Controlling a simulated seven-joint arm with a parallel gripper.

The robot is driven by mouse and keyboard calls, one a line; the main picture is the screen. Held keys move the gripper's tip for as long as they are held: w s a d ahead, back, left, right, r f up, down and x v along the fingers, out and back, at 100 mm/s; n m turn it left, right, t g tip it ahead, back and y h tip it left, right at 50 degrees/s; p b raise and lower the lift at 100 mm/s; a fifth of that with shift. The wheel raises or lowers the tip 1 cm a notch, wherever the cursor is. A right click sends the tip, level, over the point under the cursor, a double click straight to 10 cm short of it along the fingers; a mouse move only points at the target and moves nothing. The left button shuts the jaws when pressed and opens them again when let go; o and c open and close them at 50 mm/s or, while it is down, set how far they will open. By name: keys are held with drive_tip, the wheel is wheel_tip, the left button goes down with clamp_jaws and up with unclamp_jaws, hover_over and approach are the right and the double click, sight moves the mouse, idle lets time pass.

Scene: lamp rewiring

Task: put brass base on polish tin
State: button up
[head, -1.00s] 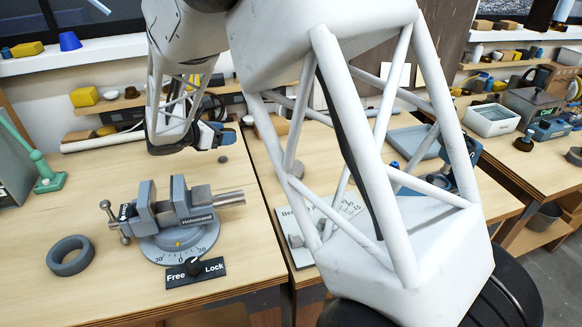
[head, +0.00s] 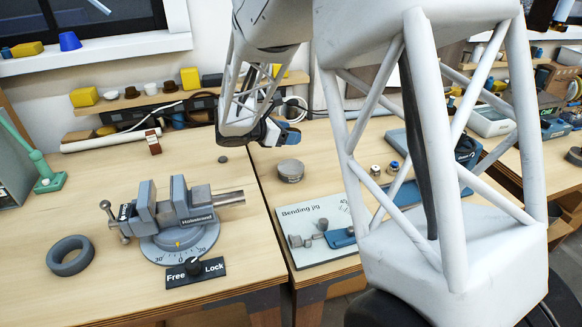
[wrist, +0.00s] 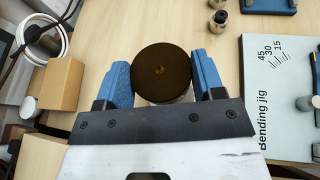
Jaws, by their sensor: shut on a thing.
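In the head view my gripper (head: 287,133) is above the right bench; I cannot make out the disc there. A grey round tin, likely the polish tin (head: 290,171), stands on that bench, a little nearer the camera than my gripper. In the wrist view a pale curved edge shows under the disc; the disc hides most of it, and I cannot tell whether they touch.
The bending jig (head: 318,228) lies nearer the camera, and at right in the wrist view (wrist: 275,100). Small metal cylinders (wrist: 218,20) stand beyond the disc. A cardboard box (wrist: 52,82) is at left. The vise (head: 180,212) and grey ring (head: 70,256) are on the left bench.

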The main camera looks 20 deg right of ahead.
drive_tip(key=shift+f, duration=0.1)
hover_over(288, 168)
drive_tip(key=shift+w+f, duration=0.1)
drive_tip(key=shift+f, duration=2.95)
drive_tip(key=shift+f, duration=0.1)
drive_tip(key=shift+f, duration=1.75)
drive_tip(key=shift+f, duration=0.15)
drive_tip(key=o, duration=1.2)
drive_tip(key=shift+c, duration=0.2)
